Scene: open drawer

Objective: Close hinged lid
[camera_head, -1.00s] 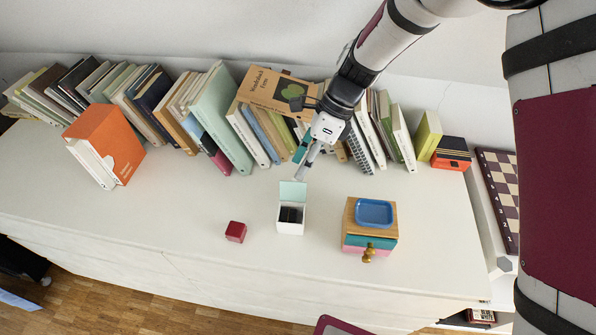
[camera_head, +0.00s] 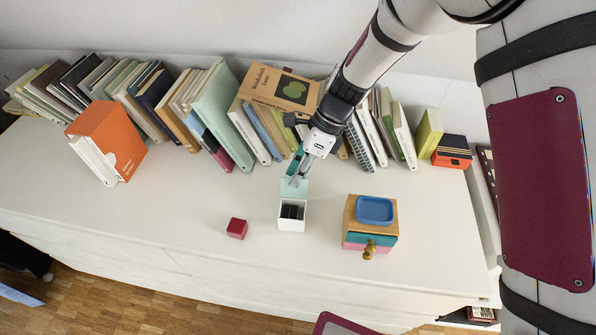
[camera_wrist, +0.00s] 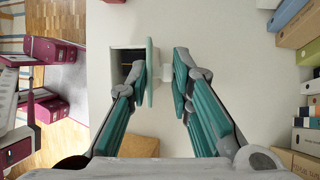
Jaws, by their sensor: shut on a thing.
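A small white box (camera_head: 291,225) stands on the white tabletop, with dark items inside. Its pale green hinged lid (camera_head: 288,190) stands open and upright at the box's back edge. My gripper (camera_head: 297,181) reaches down from behind, its fingertips at the lid. In the wrist view, the lid (camera_wrist: 150,75) is seen edge-on between my two teal-and-grey fingers (camera_wrist: 160,72). The left finger is at the lid's box side. A small white knob-like part lies between the lid and the right finger.
A red cube (camera_head: 237,228) lies left of the box. A small wooden drawer unit (camera_head: 350,222) with a blue tray (camera_head: 375,210) on top stands to the right. A row of books, with an orange holder (camera_head: 122,150), lines the wall behind. The front tabletop is clear.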

